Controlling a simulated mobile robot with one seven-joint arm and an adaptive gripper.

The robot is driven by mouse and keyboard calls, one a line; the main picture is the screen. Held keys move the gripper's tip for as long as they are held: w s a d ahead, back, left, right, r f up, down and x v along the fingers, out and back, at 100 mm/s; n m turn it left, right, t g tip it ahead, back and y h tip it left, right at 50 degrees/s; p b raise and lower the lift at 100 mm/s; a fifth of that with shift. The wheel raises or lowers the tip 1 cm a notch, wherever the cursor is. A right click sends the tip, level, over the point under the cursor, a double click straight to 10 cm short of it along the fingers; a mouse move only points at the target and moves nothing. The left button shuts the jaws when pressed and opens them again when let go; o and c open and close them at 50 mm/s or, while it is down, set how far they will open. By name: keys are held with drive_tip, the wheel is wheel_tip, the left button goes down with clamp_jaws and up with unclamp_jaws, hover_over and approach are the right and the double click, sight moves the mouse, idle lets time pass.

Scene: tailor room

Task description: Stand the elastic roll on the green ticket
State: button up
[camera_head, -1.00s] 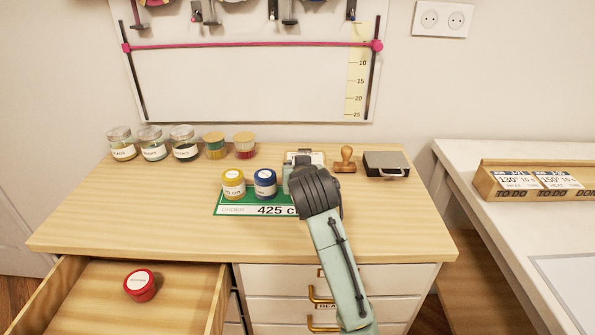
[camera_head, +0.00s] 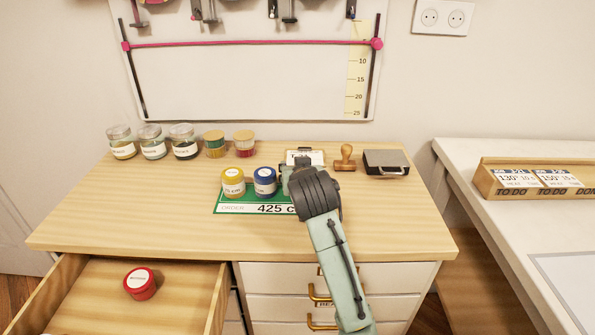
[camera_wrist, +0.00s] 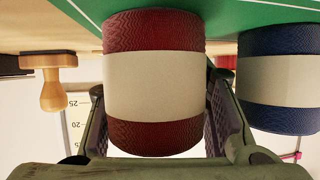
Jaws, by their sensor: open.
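A dark red roll with a blank pale band (camera_wrist: 152,85) stands between the spread fingers of my gripper (camera_wrist: 155,100) in the wrist view, which is upside down. Its base meets the green ticket (camera_wrist: 245,14). A blue roll (camera_wrist: 280,80) stands beside it. In the head view, my gripper (camera_head: 292,180) is over the right part of the ticket (camera_head: 228,209), and my arm hides the dark red roll. The yellow roll (camera_head: 233,183) and the blue roll (camera_head: 265,182) stand on the ticket. My gripper is open, with its fingers on either side of the dark red roll.
A red roll (camera_head: 140,284) is in the open drawer (camera_head: 100,315). Jars (camera_head: 152,143) and small spools (camera_head: 215,145) line the back left. A wooden stamp (camera_head: 345,158) and a dark box (camera_head: 386,163) stand at the back right. The front desktop is clear.

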drive_tip(key=shift+r, duration=0.2)
drive_tip(key=b+v, duration=0.1)
drive_tip(key=v, duration=1.1)
drive_tip(key=shift+s+f+b, duration=0.1)
drive_tip(key=shift+b, duration=0.25)
